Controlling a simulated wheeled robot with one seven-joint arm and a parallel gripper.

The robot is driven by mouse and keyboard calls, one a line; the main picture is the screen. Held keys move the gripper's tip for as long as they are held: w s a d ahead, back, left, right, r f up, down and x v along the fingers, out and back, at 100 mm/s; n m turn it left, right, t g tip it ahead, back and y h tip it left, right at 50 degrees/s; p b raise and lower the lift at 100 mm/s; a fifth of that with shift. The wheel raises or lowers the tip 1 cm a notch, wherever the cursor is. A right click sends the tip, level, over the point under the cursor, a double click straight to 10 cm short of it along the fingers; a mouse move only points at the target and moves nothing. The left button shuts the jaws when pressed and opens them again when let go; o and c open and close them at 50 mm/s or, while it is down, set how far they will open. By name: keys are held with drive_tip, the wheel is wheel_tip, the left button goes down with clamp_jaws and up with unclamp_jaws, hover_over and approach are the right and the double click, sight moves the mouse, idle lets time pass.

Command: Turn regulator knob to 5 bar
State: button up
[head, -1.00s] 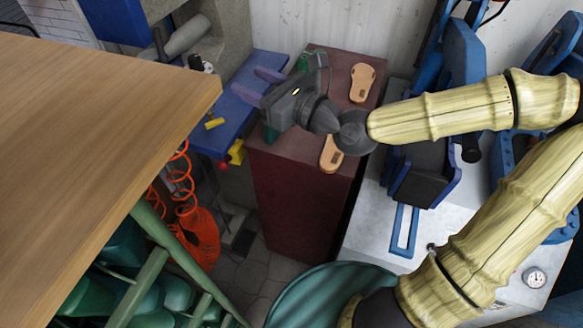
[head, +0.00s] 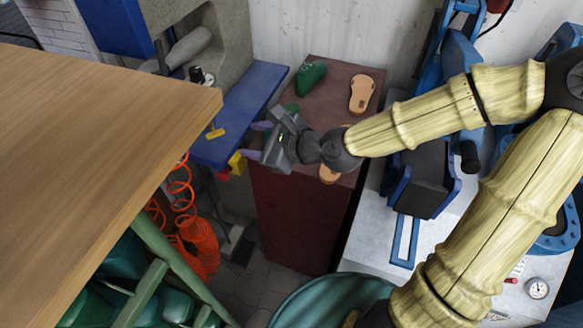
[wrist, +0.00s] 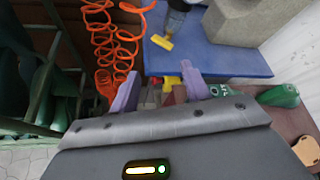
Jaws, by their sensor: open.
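My gripper (head: 257,140) is open, its two lilac fingers pointing left, close to the front edge of the blue bench (head: 236,115). In the wrist view the fingers (wrist: 160,84) are apart with nothing held. Small red and yellow fittings (wrist: 173,81) show just beyond them, partly hidden by the right finger. In the head view a yellow fitting (head: 237,161) shows under the bench edge. I cannot tell which part is the regulator knob. A round white-faced gauge (head: 537,288) is at the lower right, with a small red part beside it.
A dark red cabinet (head: 300,215) stands under my gripper, bearing a green shoe last (head: 311,76) and tan soles (head: 361,93). A yellow-handled tool (head: 214,132) is on the blue bench. Orange coiled hose (head: 199,245) hangs below. A wooden tabletop (head: 90,130) fills the left.

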drive_tip(key=s+d+f+n+g+h+p, duration=0.3)
drive_tip(key=d+f+n+h, duration=0.2)
drive_tip(key=d+f+n, duration=0.2)
drive_tip(key=shift+d+f+n+h+p, duration=0.15)
drive_tip(key=shift+f+n+h+p, duration=0.25)
drive_tip(key=shift+n, duration=0.5)
drive_tip(key=w+a+r+n+t+y+p, duration=0.2)
drive_tip(key=w+r+n+t+y+p, duration=0.3)
drive_tip(key=w+r+n+p, duration=0.85)
drive_tip(key=r+n+g+y+p, duration=0.1)
drive_tip(key=n+g+y+p, duration=0.1)
drive_tip(key=n, duration=0.2)
drive_tip(key=r+n+g+y+p, duration=0.1)
drive_tip(key=n+g+y+p, duration=0.1)
drive_tip(key=n, duration=0.3)
drive_tip(key=s+r+n+g+y+p, duration=0.1)
drive_tip(key=r+n+g+y+p, duration=0.1)
drive_tip(key=n+g+y, duration=0.2)
drive_tip(key=shift+a+n, duration=0.25)
drive_tip(key=shift+n, duration=0.5)
